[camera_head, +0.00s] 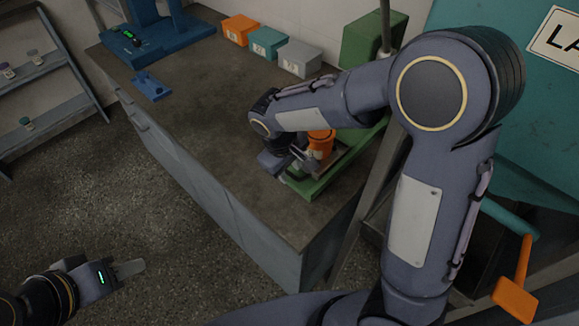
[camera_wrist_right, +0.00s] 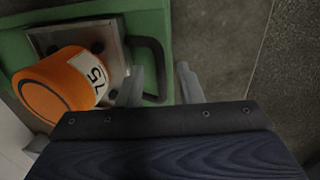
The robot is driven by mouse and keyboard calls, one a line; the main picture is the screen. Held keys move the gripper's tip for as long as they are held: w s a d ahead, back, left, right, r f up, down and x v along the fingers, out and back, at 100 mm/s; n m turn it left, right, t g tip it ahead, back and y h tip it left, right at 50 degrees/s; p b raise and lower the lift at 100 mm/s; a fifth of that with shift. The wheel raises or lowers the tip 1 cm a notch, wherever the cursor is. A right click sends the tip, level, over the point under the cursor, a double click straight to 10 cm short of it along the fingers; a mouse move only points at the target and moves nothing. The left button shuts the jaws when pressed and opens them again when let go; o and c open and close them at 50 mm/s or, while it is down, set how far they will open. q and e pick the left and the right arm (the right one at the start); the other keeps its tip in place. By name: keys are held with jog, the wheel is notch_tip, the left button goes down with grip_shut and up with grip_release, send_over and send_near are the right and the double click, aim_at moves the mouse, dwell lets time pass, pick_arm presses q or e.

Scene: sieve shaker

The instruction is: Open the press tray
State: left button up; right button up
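The green press (camera_head: 307,186) stands at the near right end of the workbench; its base also shows in the right wrist view (camera_wrist_right: 90,12). The grey metal tray (camera_wrist_right: 48,38) with a dark loop handle (camera_wrist_right: 160,58) lies on that base. An orange cylinder (camera_head: 321,142) marked 75 stands on the tray. My right gripper (camera_wrist_right: 158,77) is open at the handle, one finger on each side of its outer bar; contact cannot be told. My left gripper (camera_head: 130,267) hangs low over the floor at the left, away from the bench; its finger gap is not visible.
Orange (camera_head: 239,29), teal (camera_head: 267,42) and grey (camera_head: 299,58) boxes line the back of the bench. A blue device (camera_head: 150,35) stands at its far end. The middle bench top (camera_head: 190,110) is clear. A shelf (camera_head: 50,75) stands at the left.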

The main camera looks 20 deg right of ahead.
jog(key=shift+r, duration=0.1)
notch_tip(320, 180, up, 7)
jog(key=a, duration=0.1)
jog(key=shift+s+r+p, duration=0.2)
jog(key=shift+s+p, duration=0.1)
jog(key=shift+s, duration=0.15)
jog(key=shift+a, duration=0.1)
jog(key=s+d+r+m+t+y+p, duration=0.1)
jog(key=s+d+m, duration=0.3)
jog(key=s, duration=0.5)
jog(key=s+d+r+m+t+y+p, duration=0.1)
jog(key=s+d+r+m+t+y, duration=0.2)
jog(key=s, duration=0.6)
jog(key=shift+s+d+r+m+y, duration=0.2)
jog(key=shift+s+d+m+y, duration=0.2)
jog(key=shift+d+y, duration=0.45)
jog(key=shift+d+t, duration=0.1)
jog(key=shift+t, duration=0.2)
